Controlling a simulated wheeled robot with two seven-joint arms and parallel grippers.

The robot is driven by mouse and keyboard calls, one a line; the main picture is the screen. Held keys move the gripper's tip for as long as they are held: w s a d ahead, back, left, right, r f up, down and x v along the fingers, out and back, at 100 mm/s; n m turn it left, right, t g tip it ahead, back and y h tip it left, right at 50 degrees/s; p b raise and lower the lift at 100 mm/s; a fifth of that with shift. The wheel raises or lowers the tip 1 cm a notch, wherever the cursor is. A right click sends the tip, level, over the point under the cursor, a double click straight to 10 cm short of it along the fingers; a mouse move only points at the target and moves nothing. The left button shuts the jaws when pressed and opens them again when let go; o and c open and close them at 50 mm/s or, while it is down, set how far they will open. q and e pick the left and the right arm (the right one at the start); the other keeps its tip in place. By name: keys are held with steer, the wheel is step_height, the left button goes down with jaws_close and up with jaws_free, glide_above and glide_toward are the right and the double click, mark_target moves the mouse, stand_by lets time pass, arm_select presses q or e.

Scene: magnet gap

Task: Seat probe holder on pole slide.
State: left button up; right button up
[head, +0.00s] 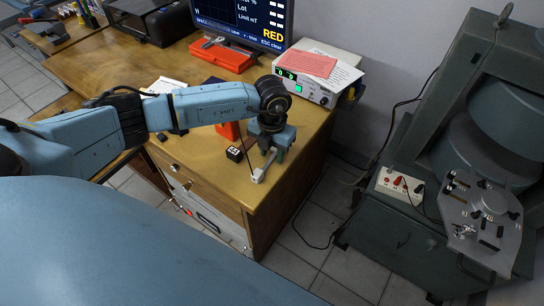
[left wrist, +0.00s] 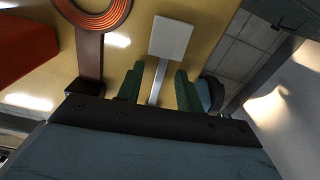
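A pale square plate on a thin metal bar (head: 258,177), apparently the probe holder, is at the right end of the wooden desk. It also shows in the left wrist view (left wrist: 171,38). My left gripper (head: 268,158) points down over it. In the left wrist view its two green fingers (left wrist: 158,88) are apart, with the bar between them and gaps on both sides. I cannot tell whether the bar lies fully between the fingers or below them. A grey plate with small fittings (head: 488,215) is on the magnet at right; I cannot make out the pole slide. My right gripper is not visible.
A small black block (head: 235,154) and an orange object (head: 229,131) are left of the gripper. A copper ring (left wrist: 95,12) shows close by in the wrist view. An instrument box (head: 312,90) and monitor stand behind. Floor separates desk and magnet (head: 400,240).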

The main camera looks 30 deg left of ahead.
arm_select(q)
jaws_close()
steer(key=shift+r, duration=0.1)
